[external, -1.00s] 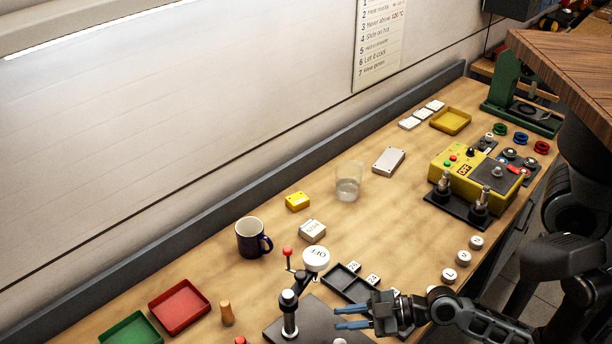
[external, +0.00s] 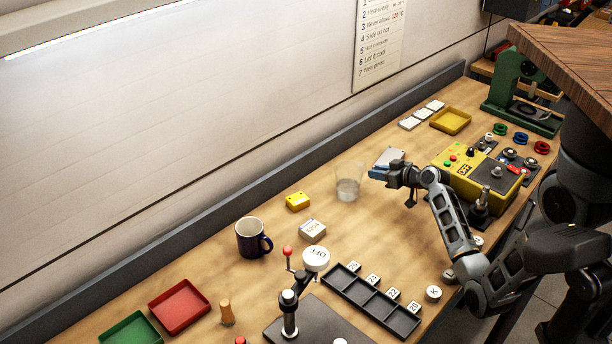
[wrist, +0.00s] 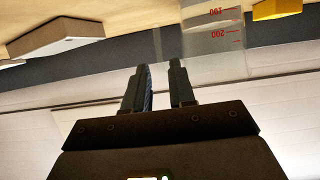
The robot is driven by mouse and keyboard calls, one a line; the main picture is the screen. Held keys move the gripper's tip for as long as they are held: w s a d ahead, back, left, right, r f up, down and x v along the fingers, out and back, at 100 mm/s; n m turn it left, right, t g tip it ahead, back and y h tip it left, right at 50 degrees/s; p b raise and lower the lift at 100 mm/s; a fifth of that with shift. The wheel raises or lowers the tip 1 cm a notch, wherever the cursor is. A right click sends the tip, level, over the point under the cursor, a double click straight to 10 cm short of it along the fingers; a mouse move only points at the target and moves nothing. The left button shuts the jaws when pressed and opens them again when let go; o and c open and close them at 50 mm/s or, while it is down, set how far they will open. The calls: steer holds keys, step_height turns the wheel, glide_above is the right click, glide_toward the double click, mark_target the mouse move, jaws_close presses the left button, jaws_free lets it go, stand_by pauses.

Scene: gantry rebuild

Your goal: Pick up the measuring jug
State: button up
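The measuring jug (external: 348,188) is a clear, see-through beaker standing upright on the bench. In the wrist view the jug (wrist: 212,45) shows red marks reading 100 and 200, upside down, beyond and to the right of the fingertips. My gripper (external: 374,173) is just right of the jug in the external view, its fingers pointing towards it. In the wrist view my gripper (wrist: 158,70) has its two fingers apart with nothing between them. It looks open and not touching the jug.
A grey-white box (wrist: 60,33) lies close to the gripper, partly hidden by it in the external view. A yellow control box (external: 455,158) stands to the right. A small yellow block (external: 298,201), a white block (external: 312,230) and a dark mug (external: 249,238) are to the left.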

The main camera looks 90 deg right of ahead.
steer(key=b+x, duration=0.2)
steer(key=x, duration=0.5)
steer(key=shift+r, duration=0.1)
steer(key=shift+s, duration=0.1)
jaws_close()
